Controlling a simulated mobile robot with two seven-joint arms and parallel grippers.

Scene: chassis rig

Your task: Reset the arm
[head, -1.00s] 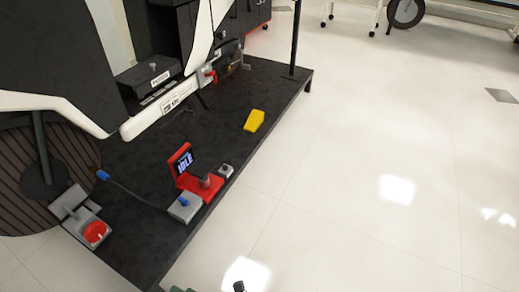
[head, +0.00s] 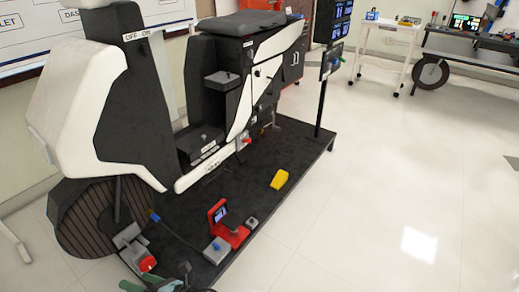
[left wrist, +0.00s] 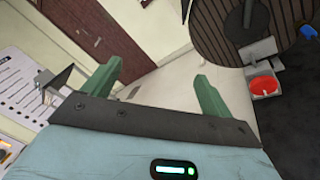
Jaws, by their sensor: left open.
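My left gripper (head: 155,282) shows at the bottom edge of the head view, partly cut off, in front of the near left corner of the black rig platform (head: 262,205). In the left wrist view its two green fingers (left wrist: 155,88) are spread wide with nothing between them. Beyond them are pale floor and a brown door. A grey bracket with a red knob (left wrist: 264,87) is to the right of the fingers, apart from them; it also shows in the head view (head: 147,263). My right gripper is not in view.
A black and white scooter-like chassis (head: 165,110) stands on the platform. A red stand with a small screen (head: 222,222), a grey box with a blue knob (head: 215,251) and a yellow wedge (head: 279,180) sit near its front edge. Open floor (head: 400,200) lies to the right.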

